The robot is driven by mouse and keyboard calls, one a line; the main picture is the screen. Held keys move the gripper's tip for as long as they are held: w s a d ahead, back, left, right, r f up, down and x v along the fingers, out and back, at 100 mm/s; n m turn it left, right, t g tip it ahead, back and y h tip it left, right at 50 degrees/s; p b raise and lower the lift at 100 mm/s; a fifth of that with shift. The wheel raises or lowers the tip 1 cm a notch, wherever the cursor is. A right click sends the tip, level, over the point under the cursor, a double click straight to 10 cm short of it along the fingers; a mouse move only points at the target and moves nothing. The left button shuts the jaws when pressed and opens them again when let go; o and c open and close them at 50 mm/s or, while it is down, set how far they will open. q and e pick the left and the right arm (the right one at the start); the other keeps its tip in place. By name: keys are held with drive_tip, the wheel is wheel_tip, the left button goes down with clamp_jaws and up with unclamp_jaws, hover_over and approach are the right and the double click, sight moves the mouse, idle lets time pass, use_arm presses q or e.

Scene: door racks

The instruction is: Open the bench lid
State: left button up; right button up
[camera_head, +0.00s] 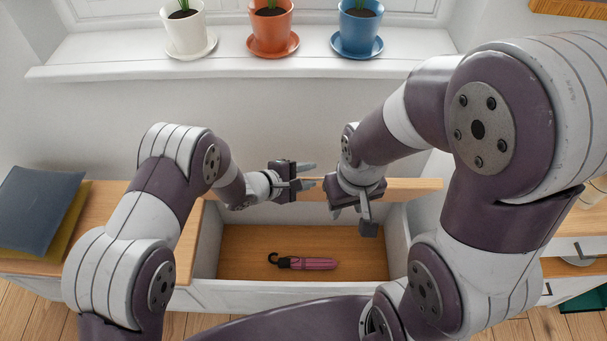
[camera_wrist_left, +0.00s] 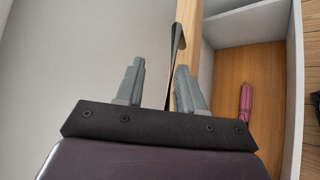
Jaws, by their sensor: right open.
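The bench lid (camera_head: 415,189) stands raised near the wall behind the open bench box, its pale wood edge seen from above. The lid edge also shows in the left wrist view (camera_wrist_left: 188,30). My left gripper (camera_head: 308,176) is at the lid's upper edge, left of its middle. Its fingers are apart in the left wrist view (camera_wrist_left: 158,85), with a thin dark strip between them and the wood behind the right finger. Contact cannot be told. My right gripper (camera_head: 352,215) is open and empty, in front of the lid with fingers downward. My arms hide parts of the lid.
The box's wooden floor (camera_head: 240,255) holds a pink folded umbrella (camera_head: 315,263). Cushions (camera_head: 45,210) lie on the bench top at left. White (camera_head: 186,32), orange (camera_head: 270,28) and blue (camera_head: 359,30) pots stand on the sill (camera_head: 120,60) above. A white cabinet is at right.

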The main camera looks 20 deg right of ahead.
use_arm(q)
drive_tip(key=v, duration=1.2)
drive_tip(key=shift+a+r+p, duration=0.2)
drive_tip(key=shift+a+p, duration=0.05)
drive_tip(key=shift+p, duration=0.15)
drive_tip(key=shift+s, duration=0.1)
